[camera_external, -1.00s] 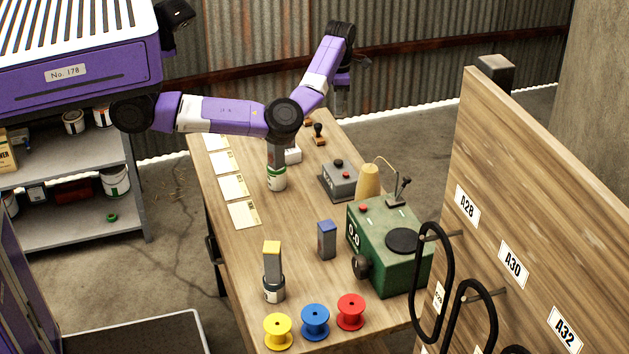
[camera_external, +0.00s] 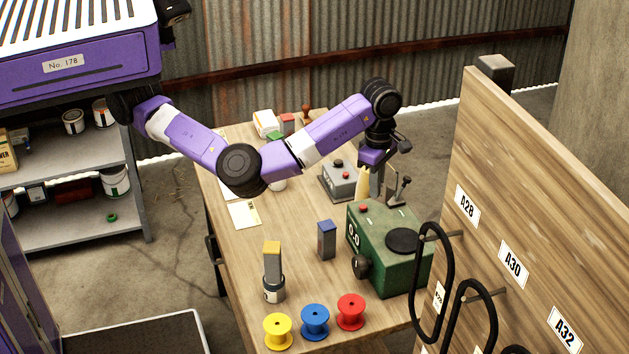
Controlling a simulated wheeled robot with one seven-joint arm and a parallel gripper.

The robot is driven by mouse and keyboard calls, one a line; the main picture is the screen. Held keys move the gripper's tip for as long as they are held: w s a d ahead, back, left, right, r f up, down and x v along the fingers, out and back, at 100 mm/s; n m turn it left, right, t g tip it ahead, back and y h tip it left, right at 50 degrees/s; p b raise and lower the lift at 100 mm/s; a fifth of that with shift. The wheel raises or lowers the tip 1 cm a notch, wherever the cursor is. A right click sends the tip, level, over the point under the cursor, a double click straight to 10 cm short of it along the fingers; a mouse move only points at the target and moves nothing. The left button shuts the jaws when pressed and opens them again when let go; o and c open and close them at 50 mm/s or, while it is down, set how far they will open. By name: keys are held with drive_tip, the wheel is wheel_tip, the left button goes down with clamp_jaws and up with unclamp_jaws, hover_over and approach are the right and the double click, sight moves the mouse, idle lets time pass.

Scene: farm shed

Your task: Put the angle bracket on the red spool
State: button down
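The red spool (camera_external: 351,312) stands upright at the near end of the wooden table, to the right of the blue spool (camera_external: 315,322) and the yellow spool (camera_external: 278,331). Its top looks bare. My gripper (camera_external: 375,190) points down above the far side of the green machine, in front of the tan cone, well beyond the red spool. Its fingers are small and overlap the things behind, so I cannot tell whether they are open or hold anything. I cannot make out the angle bracket; it may be hidden or too small.
The green machine (camera_external: 392,262) with a black disc fills the table's right side. A grey button box (camera_external: 339,180) stands behind it. A yellow-topped block in a cup (camera_external: 272,268) and a blue-topped block (camera_external: 326,240) stand mid-table. A wooden panel (camera_external: 535,235) rises at the right.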

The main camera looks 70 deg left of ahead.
sight(341, 308)
drive_tip(key=s+d+r+m, duration=0.3)
drive_tip(key=s+d, duration=1.2)
drive_tip(key=d, duration=0.1)
drive_tip(key=f+p, duration=0.1)
drive_tip(key=f, duration=1.2)
drive_tip(key=f+p, duration=0.1)
drive_tip(key=f, duration=0.6)
drive_tip(key=shift+w+a+f+p, duration=0.2)
drive_tip(key=shift+w+f+p, duration=0.1)
drive_tip(key=shift+f, duration=0.15)
drive_tip(key=c, duration=1.7)
unclamp_jaws()
wheel_tip(341, 308, up, 12)
drive_tip(key=shift+r+b, duration=0.2)
drive_tip(key=shift+b, duration=0.9)
